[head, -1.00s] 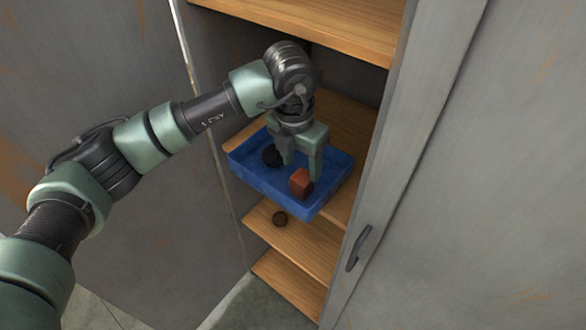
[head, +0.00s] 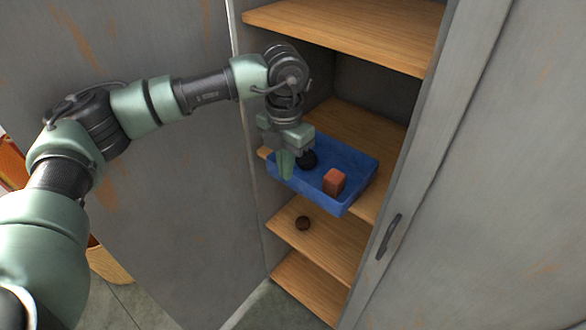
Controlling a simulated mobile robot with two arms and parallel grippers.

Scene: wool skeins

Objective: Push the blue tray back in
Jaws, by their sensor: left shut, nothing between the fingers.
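The blue tray (head: 312,194) sits on a middle wooden shelf (head: 372,128) of the grey cabinet, with its front part sticking out past the shelf edge. My left gripper (head: 285,170) points down at the tray's left end and hides part of the rim there. Its fingers are together with nothing between them. I cannot tell whether they touch the tray. My right gripper is not in view.
Another shelf (head: 350,35) lies above the tray. A grey door with a dark handle (head: 389,237) stands at the right, and a grey panel (head: 180,200) at the left.

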